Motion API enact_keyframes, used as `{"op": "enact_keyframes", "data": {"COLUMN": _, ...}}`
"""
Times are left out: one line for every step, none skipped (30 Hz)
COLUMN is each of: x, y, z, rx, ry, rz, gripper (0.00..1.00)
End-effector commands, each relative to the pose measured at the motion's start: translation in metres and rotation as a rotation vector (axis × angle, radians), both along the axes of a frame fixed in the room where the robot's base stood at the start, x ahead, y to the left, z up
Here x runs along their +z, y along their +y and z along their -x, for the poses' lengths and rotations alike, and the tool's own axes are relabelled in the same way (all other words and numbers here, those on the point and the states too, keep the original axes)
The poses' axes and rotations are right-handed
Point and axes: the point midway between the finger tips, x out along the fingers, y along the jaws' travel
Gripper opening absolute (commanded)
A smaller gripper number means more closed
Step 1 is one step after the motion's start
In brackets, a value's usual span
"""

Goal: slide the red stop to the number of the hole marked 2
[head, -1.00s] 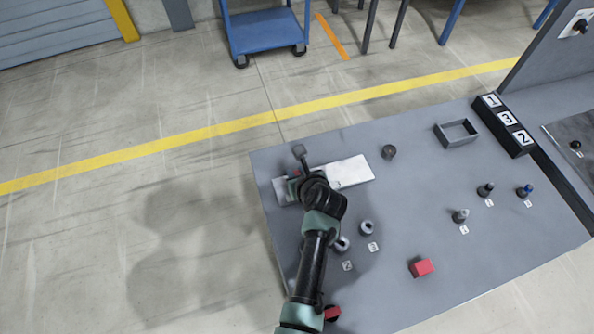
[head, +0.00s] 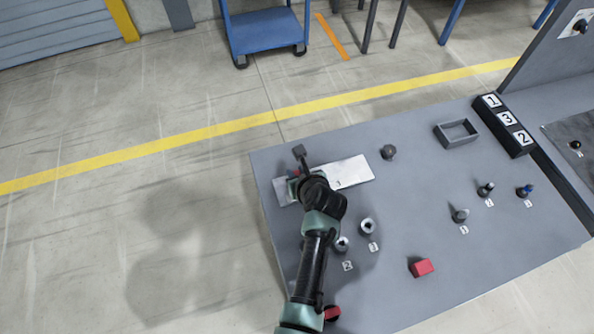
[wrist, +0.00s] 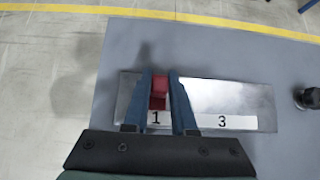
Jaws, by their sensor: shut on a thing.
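The red stop (wrist: 158,92) sits on a pale metal plate (wrist: 245,95) near the plate's left end. My gripper (wrist: 160,85) is shut on it, one finger on each side. In the wrist view the stop is above the printed number 1 (wrist: 156,118). The number 3 (wrist: 222,121) is printed farther right, past my right finger. No 2 shows on the plate; my fingers cover part of its near edge. In the head view my gripper (head: 299,188) hides most of the stop, and the plate (head: 350,171) shows to its right.
A black block (head: 505,125) bears tiles 1, 3, 2. Two grey ringed pieces (head: 342,244) with small labels stand beside my arm.

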Motion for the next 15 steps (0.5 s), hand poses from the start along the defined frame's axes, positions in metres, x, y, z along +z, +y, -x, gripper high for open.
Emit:
{"op": "enact_keyframes", "data": {"x": 0.000, "y": 0.000, "z": 0.000, "rx": 0.000, "ry": 0.001, "rz": 0.000, "gripper": 0.00}}
{"op": "enact_keyframes", "data": {"x": 0.000, "y": 0.000, "z": 0.000, "rx": 0.000, "ry": 0.001, "rz": 0.000, "gripper": 0.00}}
{"op": "enact_keyframes", "data": {"x": 0.000, "y": 0.000, "z": 0.000, "rx": 0.000, "ry": 0.001, "rz": 0.000, "gripper": 0.00}}
{"op": "enact_keyframes", "data": {"x": 0.000, "y": 0.000, "z": 0.000, "rx": 0.000, "ry": 0.001, "rz": 0.000, "gripper": 0.00}}
{"op": "enact_keyframes", "data": {"x": 0.000, "y": 0.000, "z": 0.000, "rx": 0.000, "ry": 0.001, "rz": 0.000, "gripper": 0.00}}
{"op": "enact_keyframes", "data": {"x": 0.000, "y": 0.000, "z": 0.000, "rx": 0.000, "ry": 0.001, "rz": 0.000, "gripper": 0.00}}
{"op": "enact_keyframes", "data": {"x": 0.000, "y": 0.000, "z": 0.000, "rx": 0.000, "ry": 0.001, "rz": 0.000, "gripper": 0.00}}
{"op": "enact_keyframes", "data": {"x": 0.000, "y": 0.000, "z": 0.000, "rx": 0.000, "ry": 0.001, "rz": 0.000, "gripper": 0.00}}
{"op": "enact_keyframes", "data": {"x": 0.000, "y": 0.000, "z": 0.000, "rx": 0.000, "ry": 0.001, "rz": 0.000, "gripper": 0.00}}
{"op": "enact_keyframes", "data": {"x": 0.000, "y": 0.000, "z": 0.000, "rx": 0.000, "ry": 0.001, "rz": 0.000, "gripper": 0.00}}
{"op": "enact_keyframes", "data": {"x": 0.000, "y": -0.001, "z": 0.000, "rx": -0.001, "ry": 0.001, "rz": 0.000, "gripper": 0.00}}
{"op": "enact_keyframes", "data": {"x": -0.001, "y": -0.004, "z": -0.001, "rx": -0.002, "ry": 0.001, "rz": 0.000, "gripper": 0.00}}
{"op": "enact_keyframes", "data": {"x": -0.002, "y": -0.008, "z": -0.003, "rx": -0.004, "ry": 0.001, "rz": 0.000, "gripper": 0.00}}
{"op": "enact_keyframes", "data": {"x": -0.002, "y": -0.013, "z": -0.004, "rx": -0.006, "ry": 0.001, "rz": 0.000, "gripper": 0.00}}
{"op": "enact_keyframes", "data": {"x": -0.003, "y": -0.020, "z": -0.007, "rx": -0.007, "ry": 0.000, "rz": -0.001, "gripper": 0.00}}
